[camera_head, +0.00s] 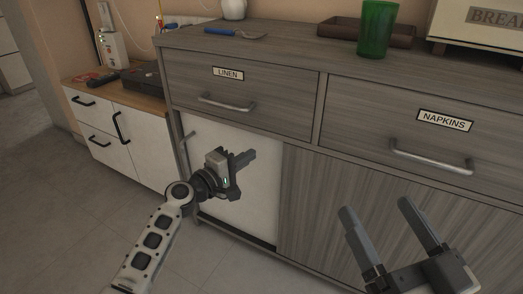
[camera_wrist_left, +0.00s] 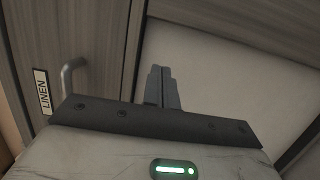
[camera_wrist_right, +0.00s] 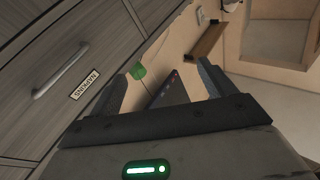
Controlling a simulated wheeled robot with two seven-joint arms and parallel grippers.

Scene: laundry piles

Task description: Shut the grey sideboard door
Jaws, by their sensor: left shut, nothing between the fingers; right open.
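The pale panel also shows in the left wrist view (camera_wrist_left: 235,75). My left gripper (camera_head: 250,157) is shut and empty in front of the panel; contact is unclear. Its closed fingers show in the left wrist view (camera_wrist_left: 162,78). My right gripper (camera_head: 376,207) is open and empty before the grey lower front (camera_head: 325,190) under the NAPKINS drawer.
The LINEN drawer (camera_head: 270,88) and NAPKINS drawer (camera_head: 460,145) are closed, with protruding handles. On top are a green cup (camera_head: 377,28), a brown tray (camera_head: 335,27), a bread box (camera_head: 490,22) and a blue-handled utensil (camera_head: 235,32). A low white cabinet (camera_head: 145,150) stands left. Floor is clear.

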